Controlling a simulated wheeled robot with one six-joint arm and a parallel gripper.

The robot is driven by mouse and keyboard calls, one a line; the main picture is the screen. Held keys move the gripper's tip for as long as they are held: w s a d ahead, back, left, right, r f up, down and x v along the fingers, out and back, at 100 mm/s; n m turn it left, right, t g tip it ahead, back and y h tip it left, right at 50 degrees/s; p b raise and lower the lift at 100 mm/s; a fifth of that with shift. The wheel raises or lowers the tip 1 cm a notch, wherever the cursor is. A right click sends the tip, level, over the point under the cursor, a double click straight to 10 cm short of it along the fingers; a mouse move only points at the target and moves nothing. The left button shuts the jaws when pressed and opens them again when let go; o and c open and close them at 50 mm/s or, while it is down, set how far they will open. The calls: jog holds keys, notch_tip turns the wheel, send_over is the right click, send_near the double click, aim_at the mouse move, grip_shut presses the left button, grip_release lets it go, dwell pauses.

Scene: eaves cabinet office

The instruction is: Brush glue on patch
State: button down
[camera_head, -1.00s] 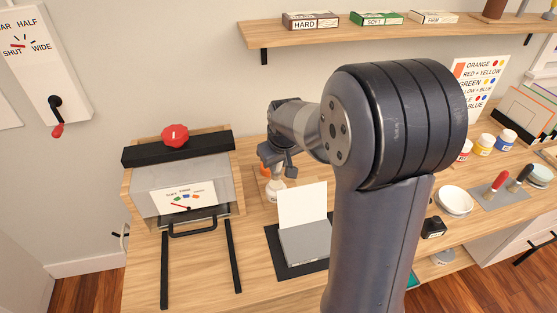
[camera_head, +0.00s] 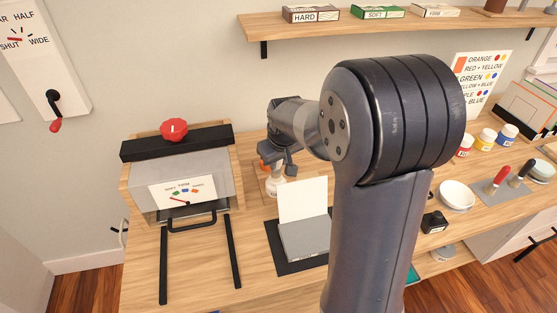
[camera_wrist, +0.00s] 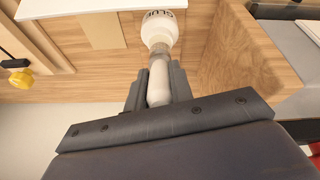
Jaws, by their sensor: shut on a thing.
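My gripper (camera_wrist: 155,88) is shut on a pale brush handle (camera_wrist: 159,82). The handle runs through a grey collar (camera_wrist: 158,52) to a white glue pot (camera_wrist: 160,26) marked GLUE; I cannot tell whether the brush tip is inside it. In the head view my gripper (camera_head: 283,167) is just above the white pot (camera_head: 275,189), partly hidden by my arm. An open book or folder with an upright white page (camera_head: 303,199) and a grey block (camera_head: 304,238) lies on a black mat (camera_head: 285,265) in front. I cannot make out a patch.
A press-like box with a red knob (camera_head: 174,129) and black rails (camera_head: 164,265) stands at left. A wooden block wall (camera_wrist: 225,60) is close beside the pot. A small black box (camera_head: 434,222), white bowl (camera_head: 456,195) and paint jars (camera_head: 487,139) stand at right. A shelf (camera_head: 400,30) hangs above.

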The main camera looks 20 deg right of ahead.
jog(key=shift+f+b, duration=0.4)
jog(key=shift+f, duration=0.2)
dwell(1.1)
jog(key=shift+r+p, duration=2.6)
jog(key=shift+r, duration=0.95)
